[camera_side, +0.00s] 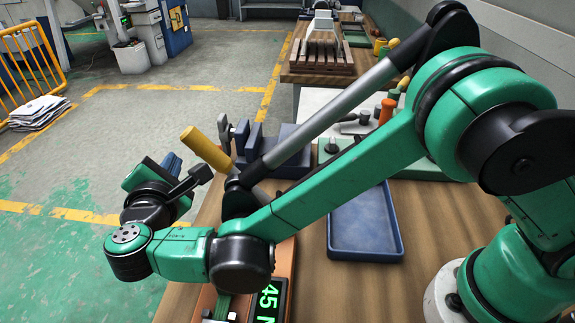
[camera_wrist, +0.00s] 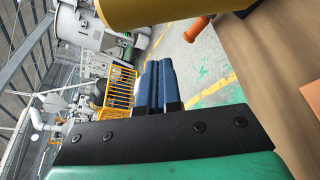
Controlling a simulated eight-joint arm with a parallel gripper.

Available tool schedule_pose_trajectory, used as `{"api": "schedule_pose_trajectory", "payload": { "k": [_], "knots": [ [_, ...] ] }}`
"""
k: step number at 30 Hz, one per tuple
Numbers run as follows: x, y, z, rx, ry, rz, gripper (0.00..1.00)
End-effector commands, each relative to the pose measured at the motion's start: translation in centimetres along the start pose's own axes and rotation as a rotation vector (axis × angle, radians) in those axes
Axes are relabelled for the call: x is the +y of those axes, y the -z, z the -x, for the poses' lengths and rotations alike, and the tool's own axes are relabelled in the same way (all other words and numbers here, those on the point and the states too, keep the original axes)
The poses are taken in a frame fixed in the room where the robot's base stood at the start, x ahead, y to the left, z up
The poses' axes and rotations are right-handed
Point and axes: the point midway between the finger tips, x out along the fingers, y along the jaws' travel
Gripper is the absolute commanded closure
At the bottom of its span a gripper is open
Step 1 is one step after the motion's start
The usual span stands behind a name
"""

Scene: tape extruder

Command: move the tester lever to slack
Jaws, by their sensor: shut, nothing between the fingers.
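A thick yellow handle (camera_side: 205,150) in the side view, which I take to be the tester lever's, leans up and to the left. Its lower end is behind my arm. The tester's green digits "45" show on a dark display (camera_side: 268,302) on an orange-brown base, partly hidden by my arm. My gripper (camera_side: 170,162) has blue fingers, shut and empty, left of the handle; I cannot tell whether they touch. In the wrist view the shut fingers (camera_wrist: 157,66) point at open floor. A large yellow cylinder (camera_wrist: 150,12), likely the handle, crosses the top edge close to the camera.
A blue tray (camera_side: 365,250) lies on the wooden bench right of the tester. A dark blue vise-like fixture (camera_side: 255,142) stands behind. An orange-handled tool (camera_side: 386,110) stands farther back. An orange knob (camera_wrist: 197,28) shows in the wrist view. Open floor lies left of the bench.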

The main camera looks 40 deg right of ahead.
Motion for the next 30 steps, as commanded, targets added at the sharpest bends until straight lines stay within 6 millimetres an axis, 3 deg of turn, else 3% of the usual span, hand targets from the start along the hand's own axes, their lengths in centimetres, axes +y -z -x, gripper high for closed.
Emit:
{"api": "schedule_pose_trajectory", "payload": {
  "k": [9, 30],
  "knots": [
    [0.0, -2.6, 1.0, 0.001, 0.0, -0.001, 1.0],
    [0.1, -3.9, 1.5, 0.001, -0.02, -0.057, 1.0]
  ]
}}
